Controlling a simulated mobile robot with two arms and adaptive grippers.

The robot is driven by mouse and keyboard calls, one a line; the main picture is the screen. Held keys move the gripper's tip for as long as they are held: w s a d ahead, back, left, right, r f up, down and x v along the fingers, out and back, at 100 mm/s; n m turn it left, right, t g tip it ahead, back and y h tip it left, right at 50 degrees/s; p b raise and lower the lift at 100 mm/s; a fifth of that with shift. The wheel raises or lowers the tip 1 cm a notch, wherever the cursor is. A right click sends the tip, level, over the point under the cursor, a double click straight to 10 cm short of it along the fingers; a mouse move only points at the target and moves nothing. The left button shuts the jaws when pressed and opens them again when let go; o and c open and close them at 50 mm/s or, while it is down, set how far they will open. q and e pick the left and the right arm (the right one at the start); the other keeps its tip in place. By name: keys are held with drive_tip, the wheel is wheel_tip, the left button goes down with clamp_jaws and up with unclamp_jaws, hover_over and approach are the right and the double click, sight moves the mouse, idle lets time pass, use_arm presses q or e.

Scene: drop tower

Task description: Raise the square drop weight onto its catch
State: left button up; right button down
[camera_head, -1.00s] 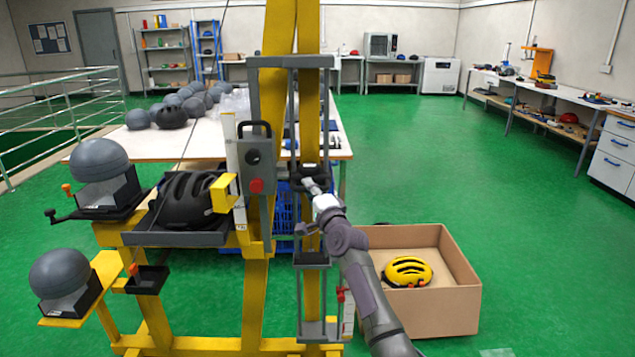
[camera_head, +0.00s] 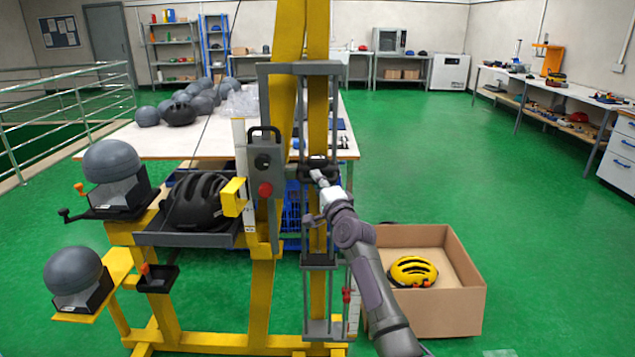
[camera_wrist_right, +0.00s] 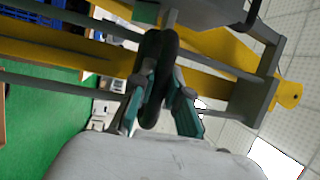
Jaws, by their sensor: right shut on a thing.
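My right gripper (camera_head: 319,177) is at the upright guide frame (camera_head: 334,110) of the yellow tower, below the frame's top bar. In the wrist view its teal fingers (camera_wrist_right: 160,108) are shut on a black loop-shaped handle (camera_wrist_right: 157,62) in front of the yellow post. In the head view a dark piece (camera_head: 317,163) sits between the rods at the gripper, partly hidden by it. A grey block (camera_head: 319,261) sits lower between the rods. I cannot tell for certain which piece is the square weight, nor make out the catch. My left gripper is not in view.
A control box (camera_head: 265,170) with a red button is left of the guide. A black helmet (camera_head: 200,203) rests on a grey tray beside it. A cardboard box (camera_head: 443,310) with a yellow helmet (camera_head: 412,271) stands right. Green floor beyond it is clear.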

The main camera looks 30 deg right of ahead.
drive_tip(key=c, duration=1.2)
unclamp_jaws()
drive_tip(key=shift+d+r, duration=0.1)
drive_tip(key=shift+r, duration=0.45)
drive_tip(key=shift+o, duration=0.3)
drive_tip(key=shift+f, duration=0.1)
drive_tip(key=shift+f, duration=0.15)
drive_tip(key=shift+s+f, duration=0.1)
drive_tip(key=shift+s, duration=0.05)
drive_tip(key=v, duration=1.1)
drive_tip(key=shift+s, duration=0.4)
